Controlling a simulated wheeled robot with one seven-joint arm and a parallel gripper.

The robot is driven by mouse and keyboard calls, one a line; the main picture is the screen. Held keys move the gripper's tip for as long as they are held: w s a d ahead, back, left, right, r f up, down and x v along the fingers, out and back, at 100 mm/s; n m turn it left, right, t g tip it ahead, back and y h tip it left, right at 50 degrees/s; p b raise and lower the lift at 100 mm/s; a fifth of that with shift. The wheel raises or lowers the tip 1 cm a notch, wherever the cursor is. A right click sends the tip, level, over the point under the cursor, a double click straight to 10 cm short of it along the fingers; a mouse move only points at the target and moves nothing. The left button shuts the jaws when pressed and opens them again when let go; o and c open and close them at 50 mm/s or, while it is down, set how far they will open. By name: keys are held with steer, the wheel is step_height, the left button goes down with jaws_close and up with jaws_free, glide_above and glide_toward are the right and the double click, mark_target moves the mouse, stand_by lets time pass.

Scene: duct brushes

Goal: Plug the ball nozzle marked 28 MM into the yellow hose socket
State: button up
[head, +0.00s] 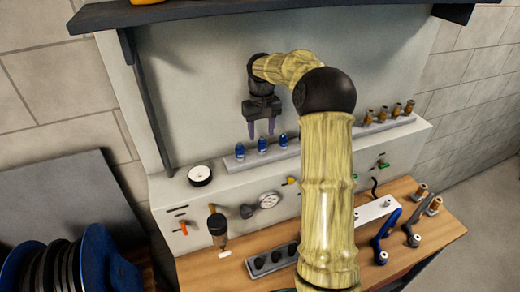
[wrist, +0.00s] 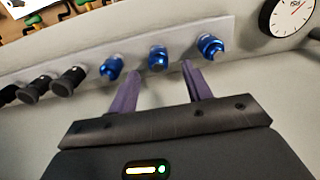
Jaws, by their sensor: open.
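Three blue nozzles stand in a row on a pale rail, at the left (head: 240,151), middle (head: 262,144) and right (head: 283,140) in the head view. They also show in the wrist view, with the middle one (wrist: 158,58) between the fingertip lines. No 28 MM mark is readable, so I cannot tell which nozzle bears it. My gripper (head: 261,132) hangs fingers-down just above and behind the blue nozzles. It is open and empty, with two purple fingers apart in the wrist view (wrist: 163,70). A small yellow part (head: 292,181) shows on the panel front; I cannot tell whether it is the yellow hose socket.
Several brass fittings (head: 397,109) stand at the rail's right end, and black nozzles (wrist: 72,78) show beside the blue ones. The wooden bench (head: 440,240) holds a black block (head: 262,266) and blue-handled tool (head: 387,236). My arm hides the centre.

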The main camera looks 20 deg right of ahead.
mark_target(263, 139)
steer(key=f+b, duration=0.1)
steer(key=f, duration=0.1)
steer(key=f+b, duration=0.1)
steer(key=f, duration=0.1)
steer(key=shift+s+d+f, duration=0.1)
steer(key=shift+d+f, duration=0.1)
steer(key=shift+a+f+b, duration=0.1)
steer(key=shift+f+b, duration=0.2)
steer(key=shift+f, duration=0.3)
steer(key=shift+p, duration=0.55)
stand_by(0.4)
jaws_close()
steer(key=shift+r+p, duration=2.75)
steer(key=shift+r, duration=0.3)
